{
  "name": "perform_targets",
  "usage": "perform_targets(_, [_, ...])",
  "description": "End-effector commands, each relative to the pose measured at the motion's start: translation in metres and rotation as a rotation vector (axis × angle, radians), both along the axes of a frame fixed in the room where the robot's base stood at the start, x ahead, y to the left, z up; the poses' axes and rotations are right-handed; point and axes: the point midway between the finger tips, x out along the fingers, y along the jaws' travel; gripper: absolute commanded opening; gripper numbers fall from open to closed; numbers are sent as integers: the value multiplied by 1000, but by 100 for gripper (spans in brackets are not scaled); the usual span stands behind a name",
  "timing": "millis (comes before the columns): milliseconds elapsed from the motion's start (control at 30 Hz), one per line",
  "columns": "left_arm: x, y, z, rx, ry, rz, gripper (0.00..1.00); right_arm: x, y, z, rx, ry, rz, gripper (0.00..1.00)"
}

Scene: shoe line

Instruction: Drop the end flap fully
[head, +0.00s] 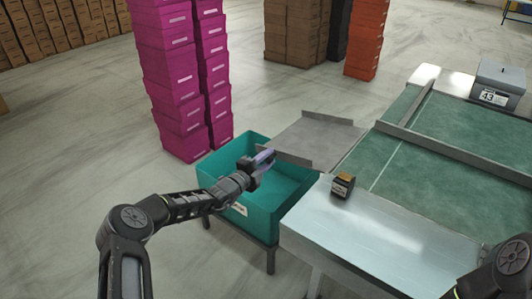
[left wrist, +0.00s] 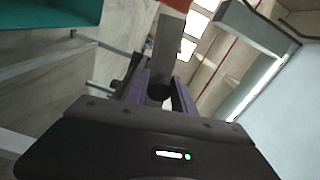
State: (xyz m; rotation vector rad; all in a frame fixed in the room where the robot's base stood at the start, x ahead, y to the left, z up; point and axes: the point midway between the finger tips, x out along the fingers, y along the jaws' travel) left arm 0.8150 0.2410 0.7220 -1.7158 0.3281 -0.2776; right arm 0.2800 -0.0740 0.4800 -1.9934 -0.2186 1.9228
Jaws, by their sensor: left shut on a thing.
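The end flap (head: 318,138) is a grey panel with low raised lips, at the end of the green conveyor belt (head: 425,140). It sticks out toward the teal bin and looks raised, near belt height; its exact tilt is hard to judge. My left gripper (head: 265,162) is at the flap's near left corner, above the bin. In the left wrist view its purple-sided fingers (left wrist: 160,92) are shut on a narrow grey strip (left wrist: 167,45), which seems part of the flap. The contact is partly hidden in the head view. My right gripper is out of view.
A teal bin (head: 225,150) on a stand is below my left gripper. A small dark box (head: 342,186) sits on the pale metal table (head: 365,235). A grey lidded box (head: 498,85) is at the far right. Magenta box stacks (head: 175,75) stand behind the bin.

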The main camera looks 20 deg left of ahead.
Motion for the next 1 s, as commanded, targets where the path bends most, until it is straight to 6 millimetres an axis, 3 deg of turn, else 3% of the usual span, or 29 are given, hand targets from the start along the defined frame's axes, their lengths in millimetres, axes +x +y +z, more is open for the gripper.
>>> perform_targets(33, [0,0,-16,-41,13,2,0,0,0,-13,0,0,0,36])
perform_targets(100, [-1,-3,-29,-100,37,2,0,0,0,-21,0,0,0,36])
perform_targets(400, [-6,-15,-68,-295,115,1,0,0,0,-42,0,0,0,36])
perform_targets(1000, [-10,-24,-83,-380,153,0,0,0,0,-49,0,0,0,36])
